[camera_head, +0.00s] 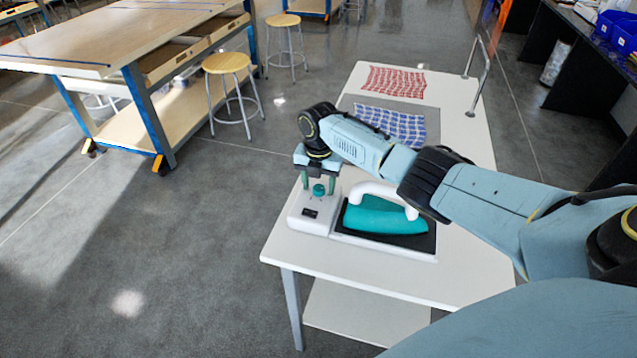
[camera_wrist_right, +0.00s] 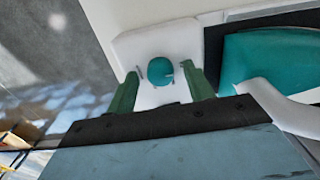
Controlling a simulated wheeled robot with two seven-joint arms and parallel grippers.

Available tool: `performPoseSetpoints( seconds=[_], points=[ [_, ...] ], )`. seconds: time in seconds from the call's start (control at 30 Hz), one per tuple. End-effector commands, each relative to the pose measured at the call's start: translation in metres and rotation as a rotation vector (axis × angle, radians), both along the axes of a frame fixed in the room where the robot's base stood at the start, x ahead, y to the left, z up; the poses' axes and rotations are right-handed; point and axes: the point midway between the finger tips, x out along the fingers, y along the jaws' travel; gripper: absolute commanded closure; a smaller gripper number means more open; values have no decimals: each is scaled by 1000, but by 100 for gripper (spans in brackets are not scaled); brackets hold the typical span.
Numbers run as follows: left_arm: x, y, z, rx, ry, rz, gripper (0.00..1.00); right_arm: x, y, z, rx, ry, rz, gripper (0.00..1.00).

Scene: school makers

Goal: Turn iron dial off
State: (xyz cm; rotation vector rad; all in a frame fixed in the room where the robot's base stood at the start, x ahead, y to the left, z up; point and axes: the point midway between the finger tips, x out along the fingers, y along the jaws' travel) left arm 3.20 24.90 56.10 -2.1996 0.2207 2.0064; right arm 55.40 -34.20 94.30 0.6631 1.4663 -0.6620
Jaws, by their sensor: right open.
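The iron dial (camera_head: 319,190) is a small teal knob on top of the white control box (camera_head: 308,221) at the left end of the iron's base. In the right wrist view the dial (camera_wrist_right: 160,71) shows a pointer mark toward its right side. My right gripper (camera_head: 320,186) points down over the dial. Its green fingers (camera_wrist_right: 159,88) stand apart on either side of the knob, with a gap to each side in the wrist view. The teal iron (camera_head: 380,217) with a white handle rests on the dark plate right of the box. My left gripper is not in view.
A white table (camera_head: 462,275) carries the iron station. A blue checked cloth (camera_head: 390,125) on a grey mat and a red checked cloth (camera_head: 394,81) lie farther back. A wooden workbench (camera_head: 120,38) and stools (camera_head: 227,63) stand at the left on open floor.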

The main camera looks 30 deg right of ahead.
Motion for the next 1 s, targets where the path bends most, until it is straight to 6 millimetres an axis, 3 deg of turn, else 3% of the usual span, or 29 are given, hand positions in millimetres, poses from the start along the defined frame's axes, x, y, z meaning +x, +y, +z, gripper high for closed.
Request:
performPoseSetpoints(
  seconds=[0.13, 0.27, 0.7, 1.0],
  points=[
    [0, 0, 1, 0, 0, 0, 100, 0, 0, 4, 0, 0, 0, 48],
    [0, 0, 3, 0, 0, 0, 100, 1, -1, 21, 0, -3, -1, 48],
    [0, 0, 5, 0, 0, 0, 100, 1, 0, 113, -1, -3, 1, 48],
    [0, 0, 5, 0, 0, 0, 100, 0, 0, 134, 1, -1, 0, 48]
  ],
)
